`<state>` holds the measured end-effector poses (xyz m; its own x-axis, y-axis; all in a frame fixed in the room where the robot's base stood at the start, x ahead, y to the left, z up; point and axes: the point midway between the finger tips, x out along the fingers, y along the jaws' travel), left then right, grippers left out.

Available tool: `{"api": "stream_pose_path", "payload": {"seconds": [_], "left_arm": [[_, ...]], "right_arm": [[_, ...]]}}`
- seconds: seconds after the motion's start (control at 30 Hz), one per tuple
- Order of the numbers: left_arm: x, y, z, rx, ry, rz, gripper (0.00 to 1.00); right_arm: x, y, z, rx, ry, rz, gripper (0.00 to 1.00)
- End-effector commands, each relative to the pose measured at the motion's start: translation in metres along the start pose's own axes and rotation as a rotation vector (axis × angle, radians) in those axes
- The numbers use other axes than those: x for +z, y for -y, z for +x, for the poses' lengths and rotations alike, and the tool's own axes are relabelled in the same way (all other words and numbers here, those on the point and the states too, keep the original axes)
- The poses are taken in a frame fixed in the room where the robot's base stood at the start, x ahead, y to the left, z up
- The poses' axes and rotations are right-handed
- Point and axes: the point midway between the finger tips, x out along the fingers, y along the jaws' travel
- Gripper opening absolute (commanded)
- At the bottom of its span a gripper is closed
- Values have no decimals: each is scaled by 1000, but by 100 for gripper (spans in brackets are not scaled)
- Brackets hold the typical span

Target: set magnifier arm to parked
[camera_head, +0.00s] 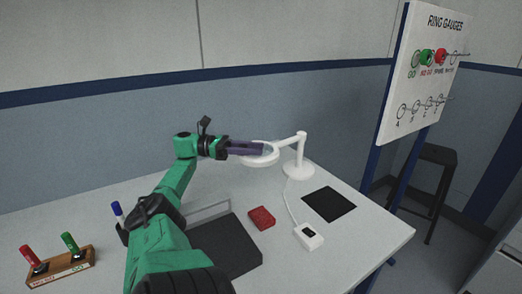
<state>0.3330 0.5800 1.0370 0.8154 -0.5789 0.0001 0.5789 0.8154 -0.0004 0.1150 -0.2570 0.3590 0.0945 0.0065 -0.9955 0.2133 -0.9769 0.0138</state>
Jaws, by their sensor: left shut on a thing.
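The white magnifier arm (291,140) stands on a round base at the back right of the table. Its ring-shaped head (274,160) extends left from the upright post. My left gripper (261,150) comes in from the left and is shut on the ring head. Its dark fingers cover part of the ring, so the exact contact is hidden. My right gripper is not in view.
A red block (262,218), a white cabled device (309,236) and a black square mat (329,204) lie on the table. A wooden holder (62,269) with red and green handled gauges stands at front left. A ring gauge board (424,90) stands at right.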

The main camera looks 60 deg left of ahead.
Motion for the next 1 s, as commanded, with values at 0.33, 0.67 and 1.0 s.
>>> {"api": "stream_pose_path", "payload": {"seconds": [0.33,0.67,1.0], "left_arm": [[0,0,0,1,1,0,63],[4,0,1,1,1,1,63],[74,0,1,-1,0,6,63]], "right_arm": [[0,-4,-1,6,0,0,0],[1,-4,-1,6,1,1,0],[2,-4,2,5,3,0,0]]}}
